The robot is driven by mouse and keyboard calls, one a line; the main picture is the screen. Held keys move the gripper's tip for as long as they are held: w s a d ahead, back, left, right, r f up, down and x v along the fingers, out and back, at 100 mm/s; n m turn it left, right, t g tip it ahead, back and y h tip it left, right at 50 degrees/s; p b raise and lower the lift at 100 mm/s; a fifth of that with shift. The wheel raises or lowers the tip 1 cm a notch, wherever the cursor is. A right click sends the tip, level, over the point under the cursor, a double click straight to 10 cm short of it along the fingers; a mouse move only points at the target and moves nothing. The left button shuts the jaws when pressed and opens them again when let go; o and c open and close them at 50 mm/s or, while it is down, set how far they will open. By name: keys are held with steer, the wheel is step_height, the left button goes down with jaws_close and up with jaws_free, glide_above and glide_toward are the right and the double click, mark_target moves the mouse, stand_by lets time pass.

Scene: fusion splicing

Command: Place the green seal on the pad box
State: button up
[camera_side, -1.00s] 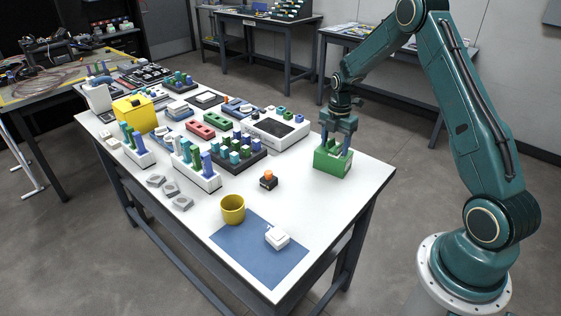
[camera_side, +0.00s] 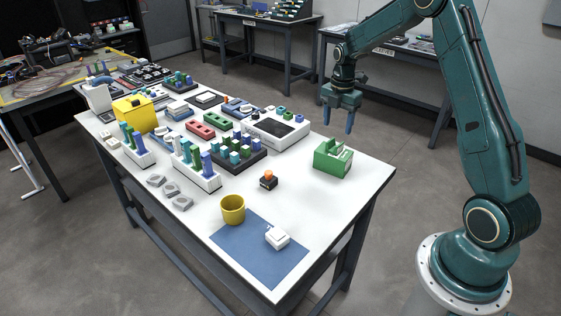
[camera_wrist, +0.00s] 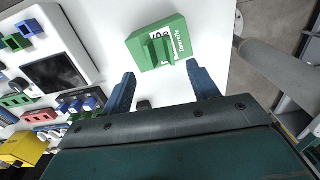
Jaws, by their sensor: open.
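A green box (camera_side: 330,162) with a recessed top sits near the table's right edge, probably the pad box. In the wrist view it is a green block (camera_wrist: 140,47) with a white lettered label. A green upright piece (camera_wrist: 166,49) stands on it there; I cannot tell whether this is the green seal or part of the box. My gripper (camera_side: 339,122) is open and empty, above and behind the box, clear of it. In the wrist view its blue fingers (camera_wrist: 162,80) are spread, with the box beyond their tips.
A white device with a dark screen (camera_side: 279,129) stands left of the green box, with small green and blue blocks on its rear. A black block with an orange top (camera_side: 268,180), a yellow cup (camera_side: 232,209) and a blue mat (camera_side: 245,262) lie nearer. White tabletop around the green box is clear.

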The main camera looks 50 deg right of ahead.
steer(key=shift+r, duration=2.35)
steer(key=s+a+r+m+t, duration=0.3)
steer(key=s+a+r+m, duration=0.6)
steer(key=a+r, duration=0.55)
steer(key=s+a+m+t, duration=0.1)
steer(key=s+a+m, duration=0.3)
steer(key=s, duration=0.4)
steer(key=s+a+m+t, duration=0.1)
steer(key=s+a+m, duration=0.4)
steer(key=s, duration=0.4)
steer(key=shift+a+f+t, duration=0.25)
steer(key=shift+f+t, duration=0.05)
steer(key=shift+f, duration=0.1)
